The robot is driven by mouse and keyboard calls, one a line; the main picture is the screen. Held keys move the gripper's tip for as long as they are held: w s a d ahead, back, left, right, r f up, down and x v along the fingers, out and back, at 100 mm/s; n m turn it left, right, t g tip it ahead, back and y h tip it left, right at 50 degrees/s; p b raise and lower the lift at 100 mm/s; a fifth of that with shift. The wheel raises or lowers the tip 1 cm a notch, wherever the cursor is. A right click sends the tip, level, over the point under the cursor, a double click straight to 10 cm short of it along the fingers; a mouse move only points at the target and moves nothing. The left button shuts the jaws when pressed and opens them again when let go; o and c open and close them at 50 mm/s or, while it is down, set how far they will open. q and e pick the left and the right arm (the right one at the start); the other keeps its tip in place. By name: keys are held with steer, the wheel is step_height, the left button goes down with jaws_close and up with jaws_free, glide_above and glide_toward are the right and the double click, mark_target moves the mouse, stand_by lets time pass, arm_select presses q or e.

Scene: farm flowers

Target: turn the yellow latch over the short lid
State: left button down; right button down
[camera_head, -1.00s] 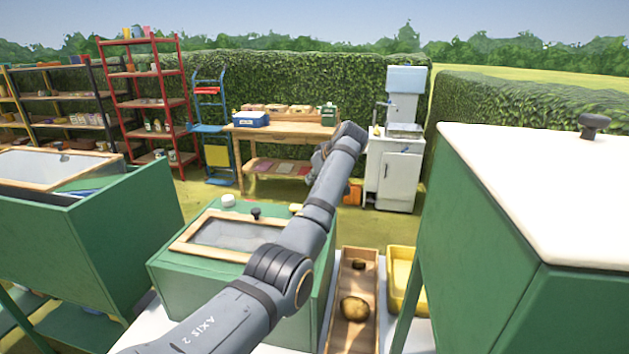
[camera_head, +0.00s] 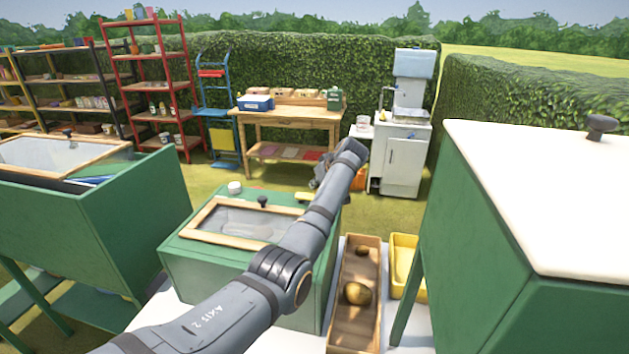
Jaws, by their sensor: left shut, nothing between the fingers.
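A green box (camera_head: 215,270) stands in the middle foreground. Its lid (camera_head: 245,222) is a glass pane in a wooden frame with a black knob (camera_head: 263,201), and it lies closed. A small yellow piece, which looks like the yellow latch (camera_head: 301,196), shows at the box's back right, beside the lid; its exact angle is hard to tell. My left arm crosses the lid's right side. My left gripper (camera_head: 322,180) points down just right of and behind the latch. It is shut and empty, with its fingertips partly hidden by my forearm. My right gripper is not in view.
A wooden tray (camera_head: 340,325) with brown lumps and a yellow tray (camera_head: 403,262) lie right of the box. A white-topped green box (camera_head: 490,250) fills the right; another green box (camera_head: 120,230) stands left. A white cup (camera_head: 235,187) sits behind the lid.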

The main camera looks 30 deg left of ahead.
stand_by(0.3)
arm_select(q)
steer(key=shift+s+m+t+p, duration=0.2)
steer(key=shift+m+t+p, duration=0.1)
steer(key=shift+m+p, duration=0.15)
